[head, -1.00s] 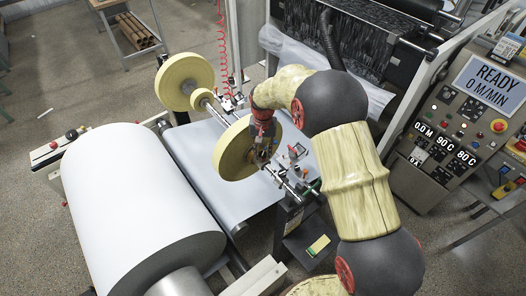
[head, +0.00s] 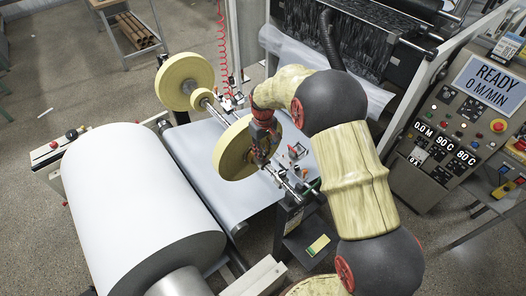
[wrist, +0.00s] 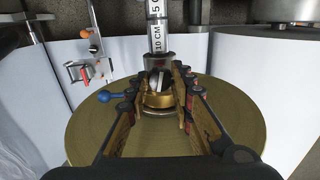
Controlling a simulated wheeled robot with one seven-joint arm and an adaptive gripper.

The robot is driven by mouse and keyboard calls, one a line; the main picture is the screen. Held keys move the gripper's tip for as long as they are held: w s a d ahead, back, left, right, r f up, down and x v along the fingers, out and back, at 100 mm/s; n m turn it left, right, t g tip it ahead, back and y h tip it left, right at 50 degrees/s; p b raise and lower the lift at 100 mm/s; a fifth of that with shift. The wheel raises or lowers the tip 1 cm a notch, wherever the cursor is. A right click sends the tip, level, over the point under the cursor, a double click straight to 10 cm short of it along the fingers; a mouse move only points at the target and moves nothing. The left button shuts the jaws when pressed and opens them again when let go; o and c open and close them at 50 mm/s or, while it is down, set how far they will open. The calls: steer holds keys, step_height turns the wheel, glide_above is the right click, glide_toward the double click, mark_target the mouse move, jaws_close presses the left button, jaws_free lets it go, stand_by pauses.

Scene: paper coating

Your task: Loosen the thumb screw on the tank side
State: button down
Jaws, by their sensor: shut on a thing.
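My gripper (wrist: 158,88) is at the round yellow roll (wrist: 85,135) on the metal shaft (wrist: 158,38), which carries centimetre marks. Its two fingers stand on either side of a small dark and silver screw head (wrist: 157,79) above a brass-coloured collar (wrist: 158,99). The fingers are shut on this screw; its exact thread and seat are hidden. A blue ball knob (wrist: 103,97) sticks out just left of the left finger. In the head view, my gripper (head: 262,160) is at the near face of the nearer yellow roll (head: 232,150), and the screw is too small to make out.
A large white paper roll (head: 140,210) lies left. A second yellow roll (head: 184,80) sits farther along the shaft. A bracket with a red part and an orange knob (wrist: 94,34) stands left in the wrist view. The control panel (head: 460,125) reads READY, 0 M/MIN.

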stand_by(0.4)
steer(key=c, duration=1.6)
jaws_free()
steer(key=shift+o, duration=0.3)
step_height(320, 180, up, 12)
